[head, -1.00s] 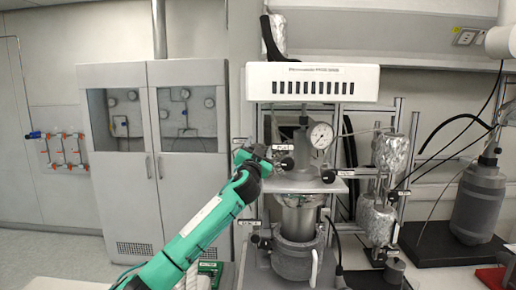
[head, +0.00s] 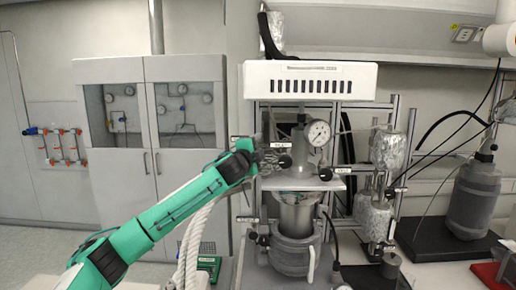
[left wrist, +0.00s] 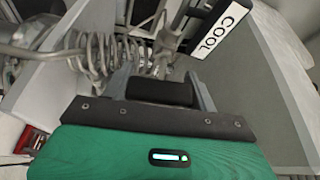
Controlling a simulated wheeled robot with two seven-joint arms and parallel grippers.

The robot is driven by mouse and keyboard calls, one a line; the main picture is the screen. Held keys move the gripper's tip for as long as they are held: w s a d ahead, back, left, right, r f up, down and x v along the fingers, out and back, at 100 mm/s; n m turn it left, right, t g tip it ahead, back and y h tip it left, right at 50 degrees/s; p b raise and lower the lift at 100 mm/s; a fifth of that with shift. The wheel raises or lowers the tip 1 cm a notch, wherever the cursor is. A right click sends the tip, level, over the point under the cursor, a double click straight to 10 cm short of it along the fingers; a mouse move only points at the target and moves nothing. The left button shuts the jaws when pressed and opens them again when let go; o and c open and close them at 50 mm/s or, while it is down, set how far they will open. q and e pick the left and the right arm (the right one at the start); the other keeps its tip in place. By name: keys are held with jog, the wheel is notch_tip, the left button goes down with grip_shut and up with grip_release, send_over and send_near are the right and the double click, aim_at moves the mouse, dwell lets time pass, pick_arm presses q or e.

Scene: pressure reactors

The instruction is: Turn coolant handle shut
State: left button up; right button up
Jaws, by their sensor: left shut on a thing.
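The pressure reactor (head: 296,214) stands on the bench, with a metal vessel under a shelf and a round gauge (head: 318,133) above. My left gripper (head: 260,160) is at the left side of its upper part, beside a small white label (head: 280,145) too small to read there. In the left wrist view a white tag reading COOL (left wrist: 222,28) shows close beyond the gripper (left wrist: 162,90). The gripper is shut on a dark piece there, apparently the coolant handle. Its jaws and arm hide most of the handle, so its angle cannot be told. My right gripper is out of view.
A metal coil (left wrist: 100,50) lies close to the left gripper. A black knob (head: 325,174) sits at the shelf's right edge. Foil-wrapped parts (head: 388,150) and a grey bottle (head: 472,203) stand right. A grey cabinet (head: 150,150) stands behind left.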

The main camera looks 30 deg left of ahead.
pick_arm(q)
jog(key=shift+m+g, duration=0.4)
jog(key=shift+m, duration=0.6)
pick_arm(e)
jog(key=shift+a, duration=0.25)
pick_arm(q)
jog(key=o, duration=1)
jog(key=shift+a+f, duration=0.1)
jog(key=shift+f, duration=0.05)
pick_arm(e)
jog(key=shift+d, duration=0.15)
